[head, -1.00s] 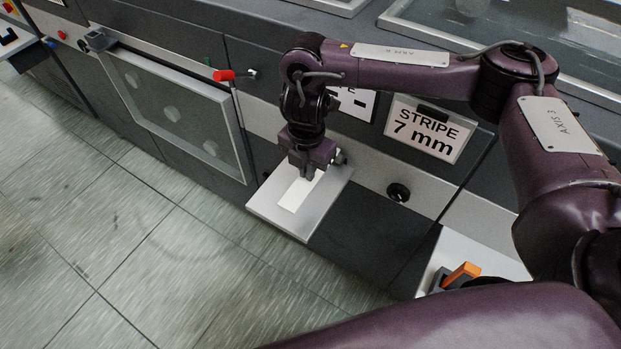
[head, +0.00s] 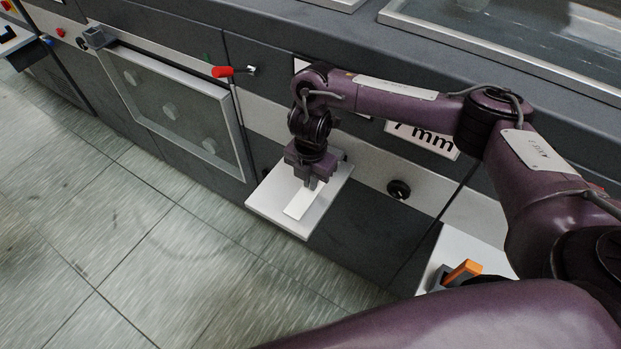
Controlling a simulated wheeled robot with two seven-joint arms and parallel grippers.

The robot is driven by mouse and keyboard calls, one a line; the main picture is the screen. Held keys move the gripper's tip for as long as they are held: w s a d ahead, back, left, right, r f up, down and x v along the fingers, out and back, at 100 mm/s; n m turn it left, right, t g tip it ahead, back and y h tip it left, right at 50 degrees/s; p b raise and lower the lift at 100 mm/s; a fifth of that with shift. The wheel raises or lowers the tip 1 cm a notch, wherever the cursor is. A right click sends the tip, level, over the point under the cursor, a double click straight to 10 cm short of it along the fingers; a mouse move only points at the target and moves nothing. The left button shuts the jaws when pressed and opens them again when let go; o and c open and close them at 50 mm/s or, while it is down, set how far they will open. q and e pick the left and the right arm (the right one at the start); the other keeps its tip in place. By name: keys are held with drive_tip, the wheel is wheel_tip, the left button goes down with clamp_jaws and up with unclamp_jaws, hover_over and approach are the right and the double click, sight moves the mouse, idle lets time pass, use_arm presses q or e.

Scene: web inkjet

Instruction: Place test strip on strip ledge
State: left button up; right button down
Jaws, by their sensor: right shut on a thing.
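The white test strip (head: 298,206) shows in the head view over the pale grey strip ledge (head: 268,203), which juts from the dark machine front. My right gripper (head: 311,184) points down over the ledge and is shut on the strip's far end. The strip's near end reaches toward the ledge's front edge. I cannot tell whether the strip touches the ledge or hangs just above it. My left gripper is not in view.
A black knob (head: 398,189) sits right of the ledge. A white shelf (head: 470,246) with an orange and grey item (head: 461,272) is at lower right. Open tiled floor lies lower left.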

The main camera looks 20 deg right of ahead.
drive_tip(key=shift+f, duration=0.2)
drive_tip(key=c, duration=1.6)
unclamp_jaws()
drive_tip(key=shift+r, duration=0.25)
wheel_tip(320, 180, up, 12)
drive_tip(key=shift+p, duration=1)
